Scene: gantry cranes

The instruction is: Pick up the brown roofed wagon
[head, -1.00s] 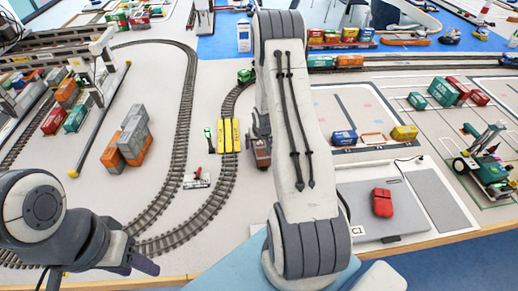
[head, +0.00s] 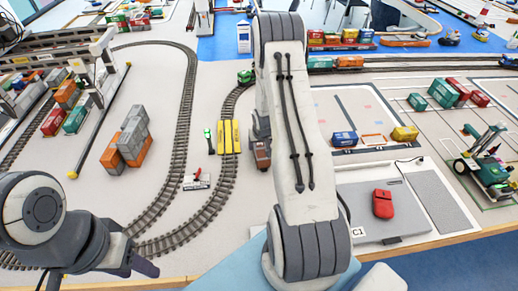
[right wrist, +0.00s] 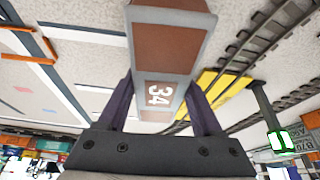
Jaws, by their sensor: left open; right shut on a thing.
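The brown wagon (head: 262,156) shows in the head view just left of my right arm, beside the curved track. My right gripper (head: 259,128) is mostly hidden by its arm there. In the right wrist view, my right gripper (right wrist: 160,85) is shut on the wagon, with one dark finger on each side. My left gripper (head: 146,267) is open and empty near the table's front edge.
A yellow crossing piece (head: 229,136) and a small green-lit signal (head: 208,136) stand left of the wagon. Stacked grey and orange containers (head: 128,142) stand further left.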

